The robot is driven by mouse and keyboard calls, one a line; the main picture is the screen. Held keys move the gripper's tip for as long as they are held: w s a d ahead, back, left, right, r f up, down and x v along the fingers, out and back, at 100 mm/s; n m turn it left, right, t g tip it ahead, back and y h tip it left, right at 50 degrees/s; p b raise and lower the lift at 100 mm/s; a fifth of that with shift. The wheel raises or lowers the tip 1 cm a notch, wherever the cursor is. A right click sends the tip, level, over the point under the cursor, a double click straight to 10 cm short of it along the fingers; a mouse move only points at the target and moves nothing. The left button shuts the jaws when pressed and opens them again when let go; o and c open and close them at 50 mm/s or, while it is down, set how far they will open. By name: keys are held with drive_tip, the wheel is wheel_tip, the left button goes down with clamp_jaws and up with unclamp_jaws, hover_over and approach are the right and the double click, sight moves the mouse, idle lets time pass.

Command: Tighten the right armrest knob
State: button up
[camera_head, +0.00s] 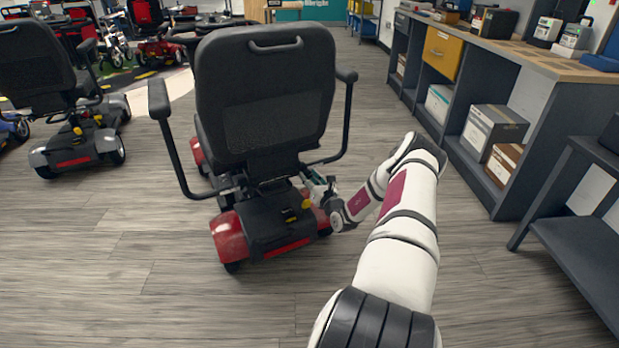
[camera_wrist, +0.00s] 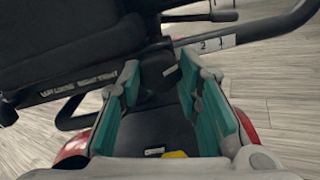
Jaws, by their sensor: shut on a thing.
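A red and black mobility scooter (camera_head: 262,95) stands with its seat back facing me. Its right armrest (camera_head: 346,110) runs down beside the seat. In the wrist view, the dark right armrest knob (camera_wrist: 160,76) sits below the seat, near a black armrest bar (camera_wrist: 245,35) with a white number scale. My gripper (camera_head: 318,186) reaches in low at the scooter's right side. In the wrist view, its teal-padded fingers (camera_wrist: 158,82) stand on either side of the knob and are shut on it. The knob is hidden in the head view, and its far side cannot be seen.
Another scooter (camera_head: 75,140) stands at the left, with more behind. A workbench with shelves (camera_head: 470,150) and a low dark shelf unit (camera_head: 575,250) line the right side. The floor (camera_head: 130,280) is clear in front and between scooter and bench.

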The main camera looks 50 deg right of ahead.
drive_tip(key=m+p, duration=0.1)
drive_tip(key=m, duration=0.4)
drive_tip(key=shift+m+p, duration=0.3)
drive_tip(key=m+p, duration=0.1)
drive_tip(key=m, duration=0.9)
drive_tip(key=shift+f+m, duration=0.1)
drive_tip(key=shift+m, duration=0.3)
drive_tip(key=m, duration=0.5)
drive_tip(key=shift+m, duration=0.3)
drive_tip(key=o, duration=1.1)
drive_tip(key=shift+o, duration=0.2)
